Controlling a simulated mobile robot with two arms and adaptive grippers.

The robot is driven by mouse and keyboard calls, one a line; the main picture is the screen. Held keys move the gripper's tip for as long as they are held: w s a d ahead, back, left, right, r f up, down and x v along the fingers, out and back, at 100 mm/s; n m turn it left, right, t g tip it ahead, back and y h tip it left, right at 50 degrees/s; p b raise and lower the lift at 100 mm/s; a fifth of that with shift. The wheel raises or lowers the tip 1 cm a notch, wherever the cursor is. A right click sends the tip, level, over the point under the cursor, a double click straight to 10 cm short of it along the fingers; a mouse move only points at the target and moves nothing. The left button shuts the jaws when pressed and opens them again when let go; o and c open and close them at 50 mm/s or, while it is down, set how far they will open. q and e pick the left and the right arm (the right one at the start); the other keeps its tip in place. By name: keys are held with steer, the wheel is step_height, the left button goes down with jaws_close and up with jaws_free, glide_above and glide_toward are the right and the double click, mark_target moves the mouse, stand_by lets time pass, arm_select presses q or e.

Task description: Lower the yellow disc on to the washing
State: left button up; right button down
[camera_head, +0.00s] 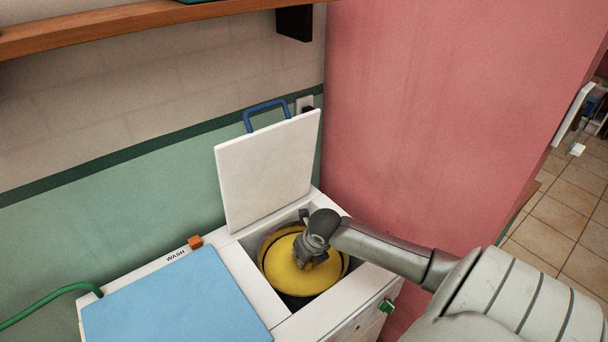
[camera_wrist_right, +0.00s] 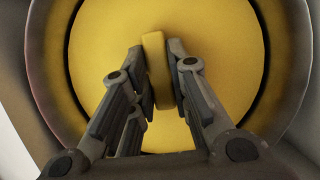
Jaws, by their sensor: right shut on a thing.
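The yellow disc (camera_head: 284,272) lies inside the round drum (camera_head: 344,268) of the open right-hand compartment of a white washing machine. It also fills much of the right wrist view (camera_wrist_right: 220,45), with a dark gap around its edge inside the drum wall. My right gripper (camera_head: 304,262) reaches down into the opening. Its fingers are shut on the disc's upright yellow grip (camera_wrist_right: 157,70). Any washing is hidden under the disc. I cannot tell whether the disc touches anything below. My left gripper is not in view.
The white lid (camera_head: 268,170) with a blue handle (camera_head: 267,111) stands open behind the drum. A blue lid (camera_head: 175,305) covers the left compartment. A pink wall (camera_head: 430,110) is close on the right. A wooden shelf (camera_head: 130,22) hangs above. A green hose (camera_head: 45,304) runs off left.

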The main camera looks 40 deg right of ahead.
steer(key=shift+f+b, duration=3.7)
steer(key=shift+f, duration=0.95)
steer(key=shift+f+b, duration=0.7)
steer(key=shift+f, duration=0.15)
steer(key=c, duration=1.3)
jaws_free()
steer(key=shift+r, duration=0.1)
steer(key=v, duration=1.2)
